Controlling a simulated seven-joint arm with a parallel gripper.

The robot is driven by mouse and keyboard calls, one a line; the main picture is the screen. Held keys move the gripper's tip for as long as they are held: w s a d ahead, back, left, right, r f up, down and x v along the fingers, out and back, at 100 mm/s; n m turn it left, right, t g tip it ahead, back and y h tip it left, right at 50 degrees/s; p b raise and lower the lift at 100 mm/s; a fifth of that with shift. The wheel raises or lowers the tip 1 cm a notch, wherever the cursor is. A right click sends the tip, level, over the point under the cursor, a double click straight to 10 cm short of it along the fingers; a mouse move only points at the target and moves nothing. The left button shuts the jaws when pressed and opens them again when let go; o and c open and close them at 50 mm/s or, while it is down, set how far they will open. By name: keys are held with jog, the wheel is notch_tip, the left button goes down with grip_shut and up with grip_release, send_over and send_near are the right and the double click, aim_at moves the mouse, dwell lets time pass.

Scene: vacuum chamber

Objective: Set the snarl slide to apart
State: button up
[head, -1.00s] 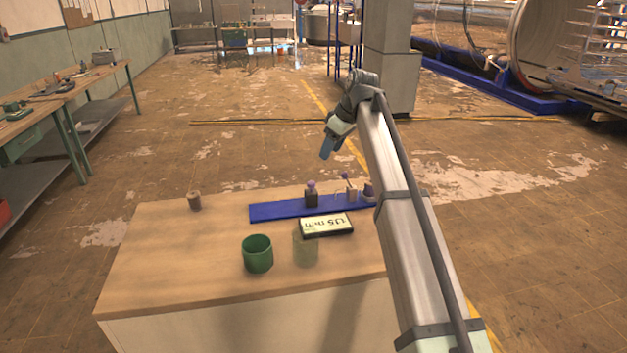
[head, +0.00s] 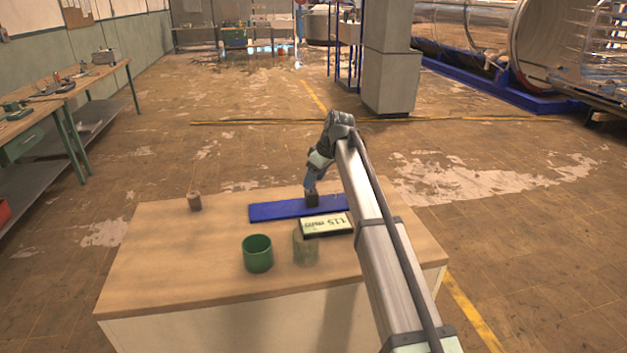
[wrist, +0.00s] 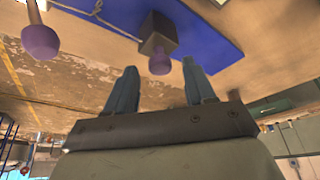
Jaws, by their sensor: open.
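A blue board (head: 275,211) lies across the back of the wooden tabletop. A dark block (head: 312,201) stands on it; the wrist view shows this block (wrist: 157,33) with a purple round knob (wrist: 160,64). My gripper (head: 309,186) is just above the block. In the wrist view, my gripper (wrist: 160,70) is open, its fingers on either side of the knob, not visibly touching it. A second purple knob (wrist: 40,42) on a stem shows at upper left, with a pale string (wrist: 98,14) near it. My arm hides the board's right end in the head view.
A display box (head: 326,224) with a readout lies in front of the board. A green cup (head: 257,253) and a translucent olive cylinder (head: 305,247) stand nearer the front. A small brown cylinder (head: 194,201) stands at left.

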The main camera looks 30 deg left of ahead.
jog(key=shift+a+f, duration=0.2)
jog(key=shift+f, duration=0.25)
jog(key=shift+c, duration=0.3)
grip_shut()
